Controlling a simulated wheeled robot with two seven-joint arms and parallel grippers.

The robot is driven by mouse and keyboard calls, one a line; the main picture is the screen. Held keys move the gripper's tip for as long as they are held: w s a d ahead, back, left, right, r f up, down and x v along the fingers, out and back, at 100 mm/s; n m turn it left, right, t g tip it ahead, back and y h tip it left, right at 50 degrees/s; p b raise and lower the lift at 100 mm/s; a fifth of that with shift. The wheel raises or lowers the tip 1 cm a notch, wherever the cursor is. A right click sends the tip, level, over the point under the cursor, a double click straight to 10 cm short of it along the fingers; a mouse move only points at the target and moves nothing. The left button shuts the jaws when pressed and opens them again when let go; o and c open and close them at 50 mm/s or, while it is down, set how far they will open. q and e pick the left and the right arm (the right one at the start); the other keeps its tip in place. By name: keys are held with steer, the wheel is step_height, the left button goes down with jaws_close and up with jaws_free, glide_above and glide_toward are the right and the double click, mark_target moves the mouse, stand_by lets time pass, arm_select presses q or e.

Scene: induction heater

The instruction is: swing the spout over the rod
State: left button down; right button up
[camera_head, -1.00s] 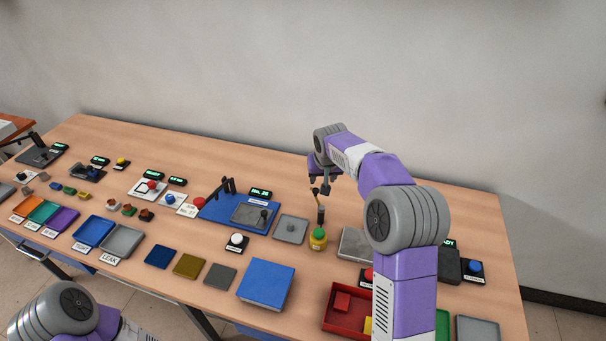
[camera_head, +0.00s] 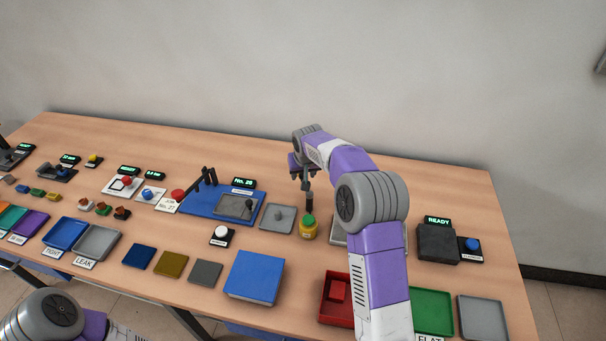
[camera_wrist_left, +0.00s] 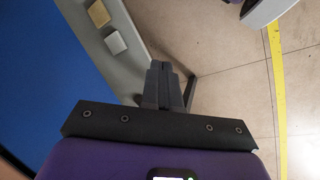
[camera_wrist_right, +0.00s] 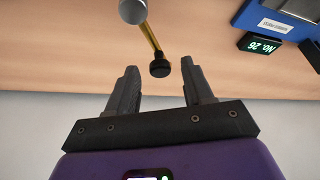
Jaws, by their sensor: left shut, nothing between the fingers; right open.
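In the right wrist view, a thin yellow bar that looks like the spout runs from a pale grey cylinder (camera_wrist_right: 132,10) to a black knob (camera_wrist_right: 159,68). My right gripper (camera_wrist_right: 158,75) is open, with the knob between its fingertips; I cannot tell if they touch it. In the head view my right gripper (camera_head: 305,180) hangs at the top of a dark upright post (camera_head: 309,202), behind a yellow pot with a green top (camera_head: 308,229). I cannot tell which part is the rod. My left gripper (camera_wrist_left: 164,82) is shut and empty in the left wrist view, over the floor beside the table.
A grey plate (camera_head: 278,219) and a blue base with a black arm (camera_head: 190,203) are left of the post. A dark box (camera_head: 437,244) with a READY display is at right. A blue box (camera_head: 254,277) and a red tray (camera_head: 335,311) lie in front. The table's back is clear.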

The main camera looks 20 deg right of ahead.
steer(key=shift+f, duration=0.1)
jaws_close()
steer(key=shift+d, duration=0.1)
stand_by(0.4)
